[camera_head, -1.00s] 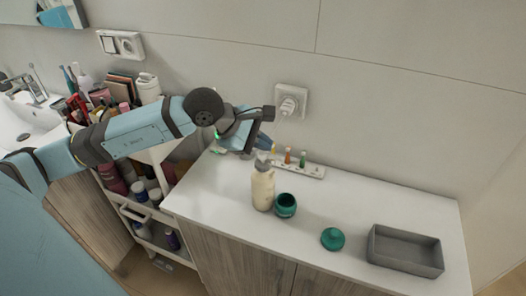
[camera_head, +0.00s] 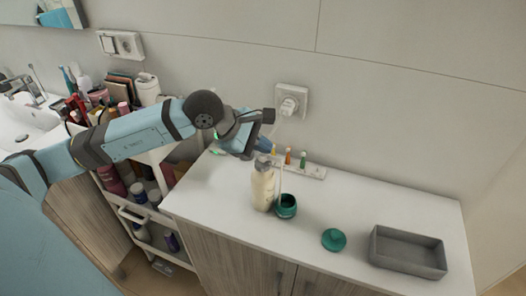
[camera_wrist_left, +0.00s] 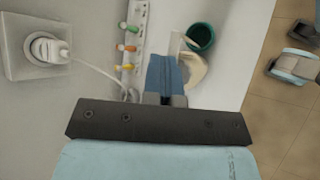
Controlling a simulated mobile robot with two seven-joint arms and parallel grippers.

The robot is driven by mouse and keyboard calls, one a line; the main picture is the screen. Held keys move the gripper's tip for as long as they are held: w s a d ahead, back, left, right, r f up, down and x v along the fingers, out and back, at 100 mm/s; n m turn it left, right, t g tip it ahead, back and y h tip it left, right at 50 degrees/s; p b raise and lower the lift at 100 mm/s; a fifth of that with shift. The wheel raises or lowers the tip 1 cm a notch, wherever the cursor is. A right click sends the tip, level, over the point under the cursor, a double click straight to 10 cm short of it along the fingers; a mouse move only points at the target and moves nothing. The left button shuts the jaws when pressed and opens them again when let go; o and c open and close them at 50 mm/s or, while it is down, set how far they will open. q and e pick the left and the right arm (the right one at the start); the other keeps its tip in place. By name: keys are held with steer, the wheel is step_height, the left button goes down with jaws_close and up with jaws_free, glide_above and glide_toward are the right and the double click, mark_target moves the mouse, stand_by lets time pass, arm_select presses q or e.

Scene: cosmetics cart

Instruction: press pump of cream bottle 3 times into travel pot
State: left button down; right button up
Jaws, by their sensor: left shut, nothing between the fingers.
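The cream bottle (camera_head: 262,190) stands upright on the white counter, its grey pump head on top. The open teal travel pot (camera_head: 287,207) stands beside it on the right. A thin pale streak (camera_head: 279,182) runs from the pump's spout down to the pot. My left gripper (camera_head: 264,145) is shut and empty, with its blue fingertips just above and behind the pump head; contact cannot be told. The left wrist view shows the blue fingers over the bottle (camera_wrist_left: 194,72), largely hiding the pump, and the pot (camera_wrist_left: 202,36) beyond.
A teal lid (camera_head: 333,240) and an empty grey tray (camera_head: 378,249) lie to the right on the counter. A power strip (camera_head: 312,170) with small coloured items lies along the wall below a socket (camera_head: 291,103). A loaded cart (camera_head: 150,215) stands at the left.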

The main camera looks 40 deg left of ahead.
mark_target(262, 155)
arm_select(q)
steer(key=shift+f, duration=0.3)
steer(key=shift+r, duration=0.1)
stand_by(0.4)
steer(key=shift+r, duration=1.15)
steer(key=shift+r, duration=0.15)
steer(key=shift+r+p, duration=1.1)
steer(key=shift+r, duration=1.3)
steer(key=r+n+p, duration=0.1)
steer(key=n, duration=0.5)
steer(key=r+n+p, duration=0.1)
steer(key=n, duration=0.5)
steer(key=a+r+n+p, duration=0.1)
steer(key=n+p, duration=0.1)
steer(key=n, duration=0.5)
steer(key=shift+w+r+t+y, duration=0.3)
steer(key=shift+r+y, duration=0.1)
